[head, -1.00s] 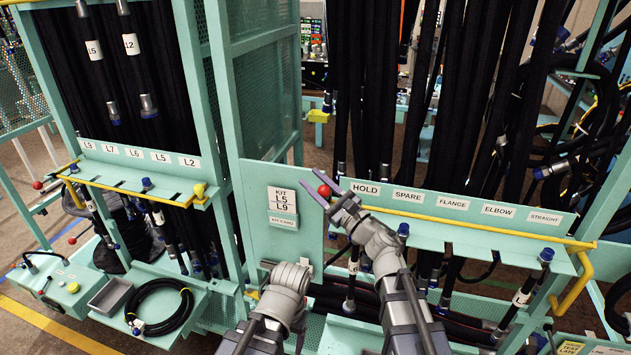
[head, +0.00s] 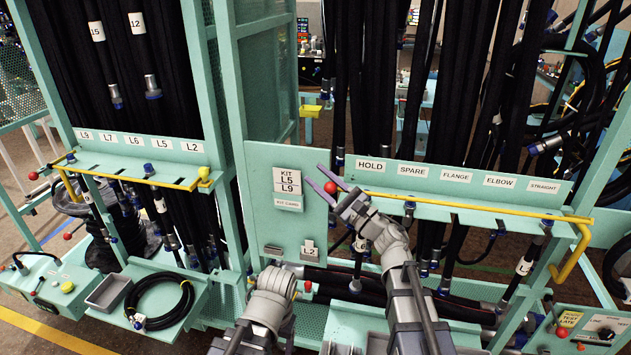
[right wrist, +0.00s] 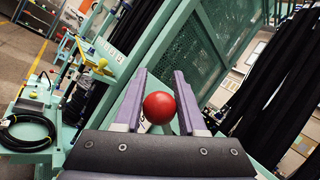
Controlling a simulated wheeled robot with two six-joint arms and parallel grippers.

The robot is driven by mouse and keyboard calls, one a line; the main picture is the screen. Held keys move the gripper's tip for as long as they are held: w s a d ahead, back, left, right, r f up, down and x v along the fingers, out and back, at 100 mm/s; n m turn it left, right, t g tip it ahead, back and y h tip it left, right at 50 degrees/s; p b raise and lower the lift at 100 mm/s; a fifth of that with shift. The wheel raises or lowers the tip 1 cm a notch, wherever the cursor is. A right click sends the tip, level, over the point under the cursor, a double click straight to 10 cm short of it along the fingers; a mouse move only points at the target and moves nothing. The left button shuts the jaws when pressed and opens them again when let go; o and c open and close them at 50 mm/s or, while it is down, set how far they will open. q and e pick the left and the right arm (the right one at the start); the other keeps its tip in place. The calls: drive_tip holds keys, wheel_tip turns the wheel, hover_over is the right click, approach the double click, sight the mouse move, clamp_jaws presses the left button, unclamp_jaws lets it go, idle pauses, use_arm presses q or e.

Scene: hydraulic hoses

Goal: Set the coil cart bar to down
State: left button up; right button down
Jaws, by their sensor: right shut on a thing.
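The coil cart bar is a long yellow bar (head: 480,207) across the front of the right-hand rack, just below a row of labels reading HOLD to STRAIGHT. A red ball knob (head: 330,187) is at its left end, beside the KIT L5 L9 panel (head: 287,225). My right gripper (head: 328,179) is shut on this knob. In the right wrist view the red knob (right wrist: 160,108) sits between the two purple-grey fingers. The join of knob and bar is hidden behind my gripper. Part of my left arm shows at lower centre, but its gripper is out of view.
A similar yellow bar (head: 125,178) crosses the left rack. Black hoses hang thickly behind both racks. A tray with a coiled hose (head: 160,302) and a green control box (head: 55,285) stand at lower left. The test box (head: 590,330) is at lower right.

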drive_tip(key=s+a+f+b, duration=0.1)
drive_tip(key=s+f+b, duration=0.2)
drive_tip(key=f+b, duration=0.3)
drive_tip(key=shift+s+n, duration=0.2)
drive_tip(key=shift+n, duration=0.2)
drive_tip(key=c, duration=1.5)
unclamp_jaws()
drive_tip(key=shift+a+r+p, duration=0.1)
drive_tip(key=shift+r+p, duration=0.2)
drive_tip(key=shift+r, duration=0.1)
drive_tip(key=o, duration=0.3)
drive_tip(key=shift+w, duration=0.15)
drive_tip(key=o, duration=0.7)
drive_tip(key=b+v, duration=0.3)
drive_tip(key=v, duration=0.5)
drive_tip(key=shift+w, duration=0.15)
